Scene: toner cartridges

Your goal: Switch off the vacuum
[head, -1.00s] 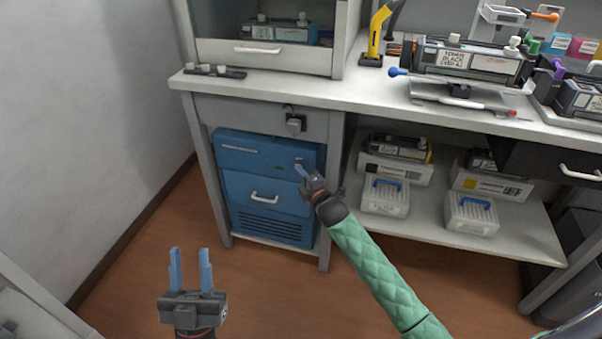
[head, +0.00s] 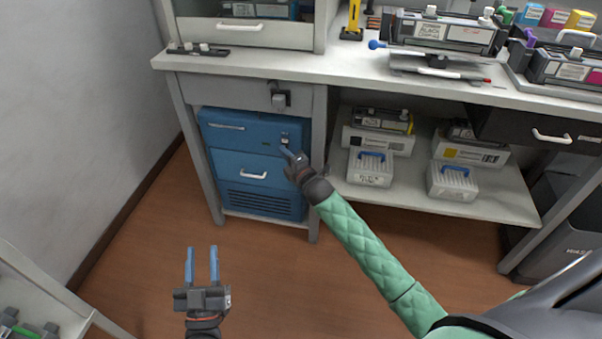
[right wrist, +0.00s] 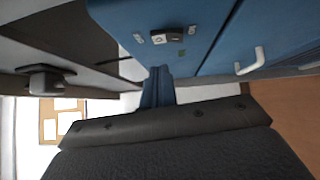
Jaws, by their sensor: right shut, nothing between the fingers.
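The vacuum is a blue unit (head: 225,135) under the left end of the bench, with a drawer handle and a vent grille. Its small rocker switch (head: 285,138) is at the upper right of its front. In the right wrist view the switch (right wrist: 160,38) has a pale half and a dark half, with a small green mark beside it. My right gripper (head: 285,151) is shut and empty, its fingertips just below the switch in the head view. Its blue fingers (right wrist: 158,74) appear apart from the switch in the right wrist view. My left gripper (head: 201,250) is open and empty above the floor.
The bench top (head: 300,75) overhangs the vacuum, and a bench leg (head: 318,165) stands close to its right. A grey lock-like fitting (head: 278,98) hangs above it. A shelf (head: 420,195) with boxes is to the right. The floor in front is clear.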

